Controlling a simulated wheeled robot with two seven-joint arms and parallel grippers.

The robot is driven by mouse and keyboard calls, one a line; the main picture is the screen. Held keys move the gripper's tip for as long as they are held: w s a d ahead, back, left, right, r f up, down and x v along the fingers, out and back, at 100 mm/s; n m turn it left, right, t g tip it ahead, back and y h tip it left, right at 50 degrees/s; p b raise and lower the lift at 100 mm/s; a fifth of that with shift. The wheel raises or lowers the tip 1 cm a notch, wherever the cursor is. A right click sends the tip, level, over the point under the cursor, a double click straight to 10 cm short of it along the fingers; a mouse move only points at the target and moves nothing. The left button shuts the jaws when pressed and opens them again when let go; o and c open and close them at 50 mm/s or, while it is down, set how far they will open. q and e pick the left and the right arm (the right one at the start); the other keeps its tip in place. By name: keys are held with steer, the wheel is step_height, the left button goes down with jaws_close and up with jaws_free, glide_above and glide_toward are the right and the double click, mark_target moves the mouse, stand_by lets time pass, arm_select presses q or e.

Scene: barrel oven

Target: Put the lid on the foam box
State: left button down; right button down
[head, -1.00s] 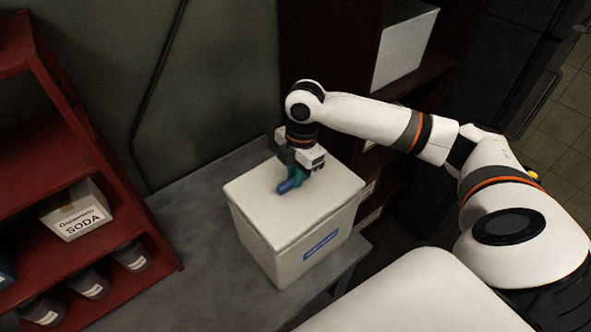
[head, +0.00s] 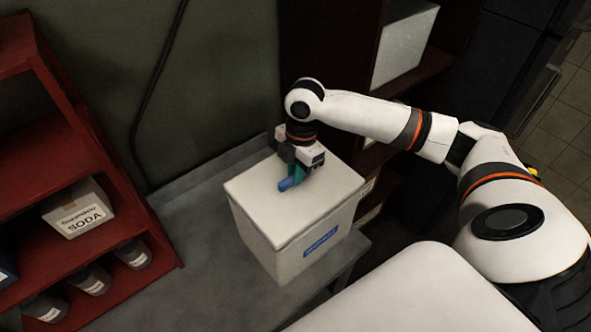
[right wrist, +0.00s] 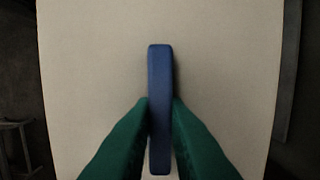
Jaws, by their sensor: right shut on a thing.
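The white foam box (head: 285,262) stands on a grey table, with a blue label on its front side. Its white lid (head: 322,207) lies over the top of the box, its edges about in line with the box walls. Whether it is fully seated I cannot tell. A blue handle (head: 287,184) sits in the middle of the lid. My right gripper (head: 296,177) is above the lid, its green fingers shut on the handle. In the right wrist view the fingers hold the blue handle (right wrist: 160,110) from both sides, with the lid (right wrist: 90,60) filling the background. My left gripper is not in view.
A red shelf (head: 85,130) at the left holds a soda carton (head: 78,212) and several dark jars (head: 90,282). A dark shelf unit behind my right arm holds a white box (head: 403,48). The grey table (head: 190,225) is clear left of the foam box.

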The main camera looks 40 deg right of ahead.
steer(key=shift+f, duration=0.65)
stand_by(1.7)
steer(key=c, duration=1.3)
jaws_free()
steer(key=shift+c, duration=0.2)
steer(key=shift+o, duration=0.5)
steer(key=o, duration=0.4)
steer(key=shift+r, duration=3.5)
steer(key=shift+c, duration=0.3)
